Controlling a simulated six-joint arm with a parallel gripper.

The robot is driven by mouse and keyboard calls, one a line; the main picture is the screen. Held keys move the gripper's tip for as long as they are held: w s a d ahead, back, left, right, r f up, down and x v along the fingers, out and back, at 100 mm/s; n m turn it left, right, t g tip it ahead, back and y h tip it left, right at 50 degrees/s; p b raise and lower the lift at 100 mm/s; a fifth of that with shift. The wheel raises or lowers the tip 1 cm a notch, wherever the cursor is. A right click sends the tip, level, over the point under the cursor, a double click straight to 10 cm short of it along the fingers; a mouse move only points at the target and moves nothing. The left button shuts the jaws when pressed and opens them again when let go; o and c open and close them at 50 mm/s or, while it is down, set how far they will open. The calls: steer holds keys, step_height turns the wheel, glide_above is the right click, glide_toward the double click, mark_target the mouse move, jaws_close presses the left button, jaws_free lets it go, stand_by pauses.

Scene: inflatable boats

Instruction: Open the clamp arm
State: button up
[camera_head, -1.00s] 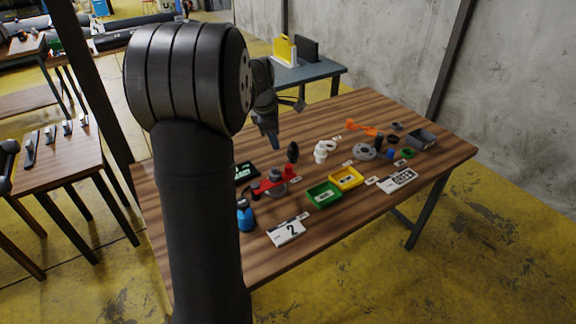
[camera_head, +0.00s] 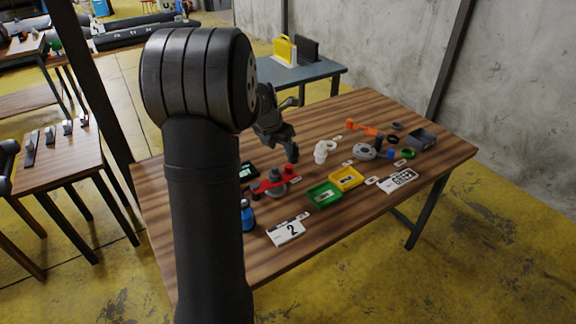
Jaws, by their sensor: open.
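The red clamp (camera_head: 262,187) lies on the wooden table in front of my arm, with a grey round part (camera_head: 275,180) on it. Its right end is a red block (camera_head: 289,171). My gripper (camera_head: 291,154) points down just above that red block, at the place of the clamp's dark upright handle. The gripper is open, but its fingers are small and dark here. I cannot tell whether the handle is between the fingers or whether they touch it.
A green tray (camera_head: 324,205) and a yellow tray (camera_head: 357,178) lie right of the clamp. A blue bottle (camera_head: 247,218) stands in front, beside my arm. White rings (camera_head: 322,153) stand behind the trays. Several small parts crowd the right side. The table's front strip is mostly clear.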

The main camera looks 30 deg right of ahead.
mark_target(288, 166)
steer(key=x, duration=1.2)
steer(key=shift+a, duration=0.1)
jaws_close()
